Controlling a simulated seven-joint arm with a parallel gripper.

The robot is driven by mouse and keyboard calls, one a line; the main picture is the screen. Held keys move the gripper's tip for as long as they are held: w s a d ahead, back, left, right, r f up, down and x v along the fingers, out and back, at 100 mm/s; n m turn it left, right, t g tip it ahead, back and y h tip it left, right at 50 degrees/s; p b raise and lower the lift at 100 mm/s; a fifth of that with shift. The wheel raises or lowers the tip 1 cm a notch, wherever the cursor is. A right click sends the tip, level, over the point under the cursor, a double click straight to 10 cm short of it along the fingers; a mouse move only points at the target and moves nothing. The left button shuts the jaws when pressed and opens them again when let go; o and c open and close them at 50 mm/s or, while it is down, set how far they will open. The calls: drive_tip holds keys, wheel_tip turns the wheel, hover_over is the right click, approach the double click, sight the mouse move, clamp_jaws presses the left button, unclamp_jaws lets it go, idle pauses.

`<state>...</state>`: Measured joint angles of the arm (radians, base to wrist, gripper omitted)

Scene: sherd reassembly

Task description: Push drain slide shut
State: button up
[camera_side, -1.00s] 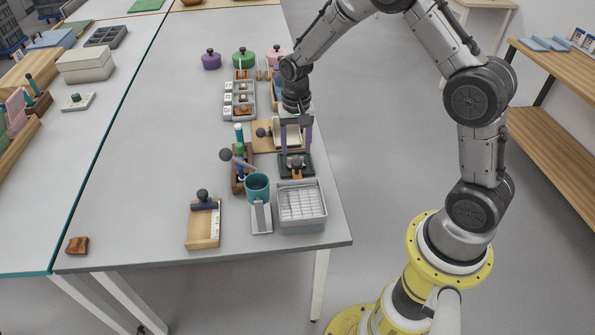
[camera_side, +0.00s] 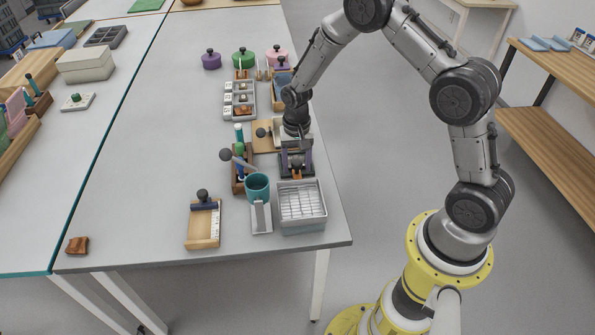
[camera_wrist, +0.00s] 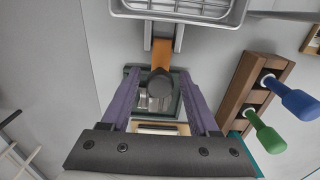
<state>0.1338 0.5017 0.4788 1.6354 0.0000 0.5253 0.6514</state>
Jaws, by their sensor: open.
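An orange strip (camera_wrist: 162,54), which looks like part of the drain slide, runs from a dark base (camera_wrist: 133,92) toward a grey wire-racked tray (camera_wrist: 190,8) in the wrist view. A round dark knob (camera_wrist: 160,82) with grey metal parts sits on the base. In the side view the orange piece (camera_side: 297,175) shows just behind the tray (camera_side: 302,228). My gripper (camera_wrist: 160,78) is open, with its purple fingers on either side of the knob and a visible gap to each. It is low over the base in the side view (camera_side: 297,168). How far the slide is out is unclear.
A wooden holder (camera_wrist: 240,88) with blue-handled (camera_wrist: 290,97) and green-handled (camera_wrist: 264,133) tools stands close to the right finger in the wrist view. The table's left middle is clear.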

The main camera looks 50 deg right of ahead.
drive_tip(key=shift+c, duration=0.2)
drive_tip(key=c, duration=0.8)
drive_tip(key=shift+s+a, duration=0.35)
drive_tip(key=shift+a, duration=0.05)
drive_tip(key=shift+s+a, duration=0.65)
drive_tip(key=shift+s, duration=0.05)
drive_tip(key=o, duration=0.8)
drive_tip(key=shift+o, duration=0.2)
drive_tip(key=shift+w, duration=0.1)
drive_tip(key=shift+d, duration=0.1)
